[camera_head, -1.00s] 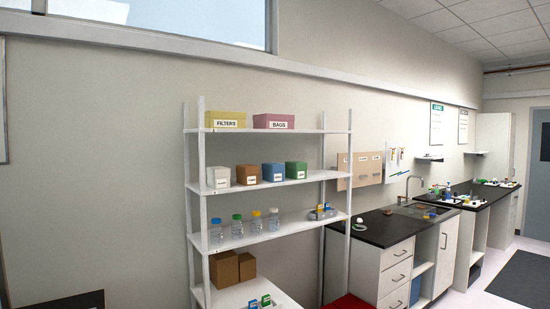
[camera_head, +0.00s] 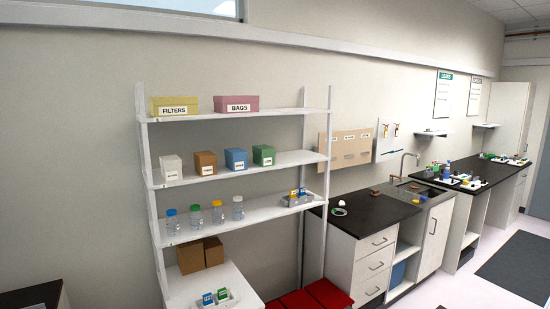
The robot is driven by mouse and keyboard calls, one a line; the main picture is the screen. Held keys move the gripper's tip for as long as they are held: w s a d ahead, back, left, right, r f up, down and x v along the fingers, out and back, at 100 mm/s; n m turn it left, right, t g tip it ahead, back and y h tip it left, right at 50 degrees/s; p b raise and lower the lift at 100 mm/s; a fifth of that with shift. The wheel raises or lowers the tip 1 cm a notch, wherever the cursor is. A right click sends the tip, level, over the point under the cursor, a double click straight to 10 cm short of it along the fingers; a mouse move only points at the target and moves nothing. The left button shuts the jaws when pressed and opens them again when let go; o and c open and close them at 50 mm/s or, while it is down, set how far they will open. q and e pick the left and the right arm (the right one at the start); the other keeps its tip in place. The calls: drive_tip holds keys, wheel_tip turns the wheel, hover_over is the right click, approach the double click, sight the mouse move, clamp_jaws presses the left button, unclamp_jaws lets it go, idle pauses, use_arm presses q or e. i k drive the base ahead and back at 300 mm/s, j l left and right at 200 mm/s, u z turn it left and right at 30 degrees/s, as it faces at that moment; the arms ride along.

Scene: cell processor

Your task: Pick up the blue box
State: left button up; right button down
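The blue box (camera_head: 236,159) stands upright on the second shelf from the top of the white shelving unit (camera_head: 180,179). It has a small white label on its front. It sits between a brown box (camera_head: 205,162) on its left and a green box (camera_head: 263,155) on its right, with a white box (camera_head: 171,168) further left. Neither of my grippers shows in the head view.
Bottles with coloured caps (camera_head: 217,212) stand on the shelf below. A yellow FILTERS box (camera_head: 175,106) and a pink BAGS box (camera_head: 236,104) are on top. Red mats (camera_head: 301,300) lie at the unit's foot. A black counter (camera_head: 368,214) stands to the right.

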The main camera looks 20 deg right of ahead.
sight(235, 158)
drive_tip(key=i+l+z, duration=0.1)
drive_tip(key=l, duration=0.35)
drive_tip(key=i+l+z, duration=0.15)
drive_tip(key=i+l, duration=0.2)
drive_tip(key=i+l+z, duration=0.1)
drive_tip(key=i+l, duration=0.15)
drive_tip(key=l, duration=0.3)
drive_tip(key=i+l+z, duration=0.1)
drive_tip(key=i+l, duration=0.2)
drive_tip(key=i+j+z, duration=0.15)
drive_tip(key=i, duration=0.6)
drive_tip(key=i+j+z, duration=0.15)
drive_tip(key=i, duration=0.6)
